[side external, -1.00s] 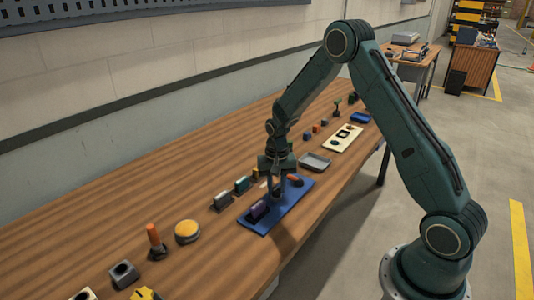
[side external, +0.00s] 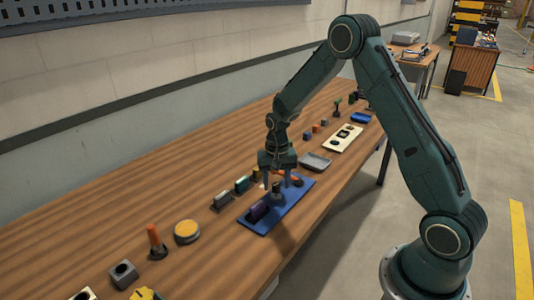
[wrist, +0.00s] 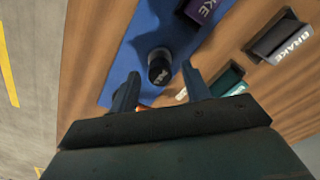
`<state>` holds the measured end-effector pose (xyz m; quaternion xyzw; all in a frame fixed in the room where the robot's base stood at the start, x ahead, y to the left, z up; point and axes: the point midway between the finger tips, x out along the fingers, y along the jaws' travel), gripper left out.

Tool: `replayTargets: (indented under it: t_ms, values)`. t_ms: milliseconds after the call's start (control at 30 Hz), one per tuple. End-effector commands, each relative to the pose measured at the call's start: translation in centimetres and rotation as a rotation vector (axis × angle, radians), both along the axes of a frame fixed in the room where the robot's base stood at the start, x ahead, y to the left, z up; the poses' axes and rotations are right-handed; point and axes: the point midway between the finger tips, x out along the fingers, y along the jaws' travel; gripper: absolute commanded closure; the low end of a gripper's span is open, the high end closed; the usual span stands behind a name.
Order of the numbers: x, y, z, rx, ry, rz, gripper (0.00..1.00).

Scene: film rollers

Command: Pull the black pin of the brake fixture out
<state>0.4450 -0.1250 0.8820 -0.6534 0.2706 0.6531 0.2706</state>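The blue board (side external: 290,208) lies on the wooden bench. It carries a purple block (side external: 258,211), whose label is partly cut off and ends in "KE" in the wrist view (wrist: 205,9). The black pin (wrist: 160,66) is a short round post with pale lettering on its top, standing on the blue board. It also shows in the side view (side external: 277,193). My gripper (side external: 277,183) is open above the board, pointing down. In the wrist view its two fingers (wrist: 160,90) are spread wide and empty, with the pin beyond the tips and between their lines.
A grey block labelled BRAKE (wrist: 280,42) and a green block (wrist: 228,80) stand close by. A grey tray (side external: 315,162), a yellow button (side external: 187,232) and an orange-topped post (side external: 155,240) line the bench. An orange piece (side external: 296,180) sits at the board's far end.

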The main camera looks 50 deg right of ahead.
Motion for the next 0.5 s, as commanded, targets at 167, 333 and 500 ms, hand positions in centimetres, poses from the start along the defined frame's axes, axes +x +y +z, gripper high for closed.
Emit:
replayTargets:
  t_ms: [167,333,500]
  values:
    - [0.0,0.0,0.0,0.0,0.0,0.0,0.53]
    - [0.0,0.0,0.6,0.0,-0.001,0.0,0.53]
    - [0.1,0.0,2.2,-0.001,-0.004,0.0,0.53]
